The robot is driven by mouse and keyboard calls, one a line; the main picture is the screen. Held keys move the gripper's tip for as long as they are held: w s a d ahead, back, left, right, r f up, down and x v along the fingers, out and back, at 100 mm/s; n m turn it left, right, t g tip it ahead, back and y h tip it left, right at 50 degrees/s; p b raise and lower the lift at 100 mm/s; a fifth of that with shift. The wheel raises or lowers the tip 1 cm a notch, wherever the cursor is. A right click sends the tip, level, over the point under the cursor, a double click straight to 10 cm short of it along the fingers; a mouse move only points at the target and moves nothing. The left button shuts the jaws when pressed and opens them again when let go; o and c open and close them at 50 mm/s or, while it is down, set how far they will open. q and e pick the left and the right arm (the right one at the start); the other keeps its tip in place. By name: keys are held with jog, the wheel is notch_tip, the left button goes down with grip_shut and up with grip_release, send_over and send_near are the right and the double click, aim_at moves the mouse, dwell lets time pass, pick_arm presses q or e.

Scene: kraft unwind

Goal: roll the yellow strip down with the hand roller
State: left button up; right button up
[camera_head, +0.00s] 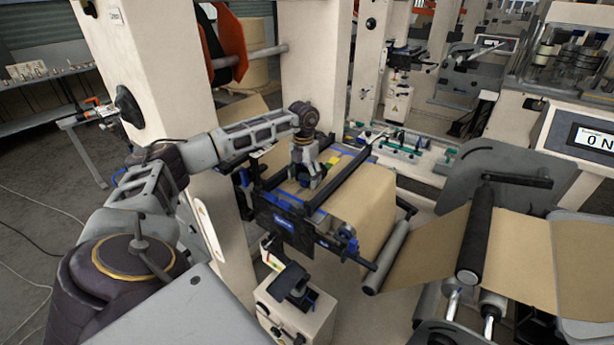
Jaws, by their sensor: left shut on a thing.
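My left gripper (308,180) reaches down from my left arm over the brown kraft web (325,200) on the splicing table, between two dark bars. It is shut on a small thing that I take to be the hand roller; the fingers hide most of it. A small patch of the yellow strip (333,160) shows just right of and behind the gripper. The rest of the strip is hidden by the gripper and the bar. I cannot tell whether the roller touches the strip. My right gripper is not in view.
Dark bars (350,178) run along both sides of the work area, and a dark blue-labelled bracket (284,226) stands at the front. A cream machine column (160,70) rises behind my left arm. A grey roller (390,257) and a black roller (478,235) carry the web rightward.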

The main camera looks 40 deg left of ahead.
pick_arm(q)
jog(key=shift+s+f, duration=0.3)
jog(key=shift+s, duration=0.4)
jog(key=shift+s+r, duration=0.15)
jog(key=shift+s, duration=0.1)
jog(key=shift+c, duration=1.3)
jog(key=shift+w+r, duration=0.3)
jog(key=shift+r, duration=0.65)
jog(key=shift+s+d+r, duration=0.1)
jog(key=shift+s+r, duration=0.15)
jog(key=shift+r, duration=0.35)
jog(key=shift+s+r, duration=0.2)
jog(key=shift+r, duration=0.4)
jog(key=shift+w+r, duration=0.35)
jog(key=shift+w, duration=0.05)
jog(key=shift+r, duration=1.25)
jog(key=shift+s, duration=0.1)
